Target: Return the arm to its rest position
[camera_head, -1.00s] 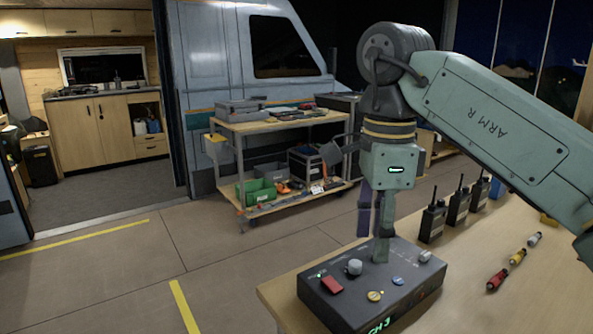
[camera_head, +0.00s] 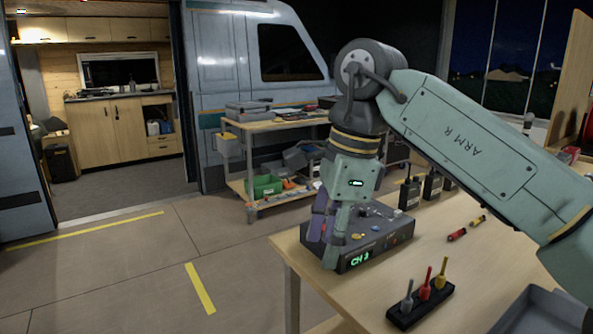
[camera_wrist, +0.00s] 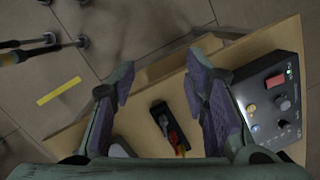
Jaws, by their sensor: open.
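My gripper (camera_head: 326,232) is at the front left of the control box in the head view, its jaws open. In the wrist view my gripper (camera_wrist: 160,95) has its two purple-padded fingers wide apart with nothing held between them. My green arm reaches in from the right of the head view, bent at the elbow. The dark control box (camera_head: 372,246) shows a green "CH 3" display. In the wrist view the control box (camera_wrist: 268,100) lies just right of the right finger, with a red switch and knobs.
The wooden table (camera_head: 455,268) holds a black stand (camera_head: 420,306) with red, yellow and grey pegs, several radios (camera_head: 432,186), and a grey tray (camera_head: 540,310). A tool cart (camera_head: 250,205) stands behind. Open floor (camera_head: 120,270) lies left of the table.

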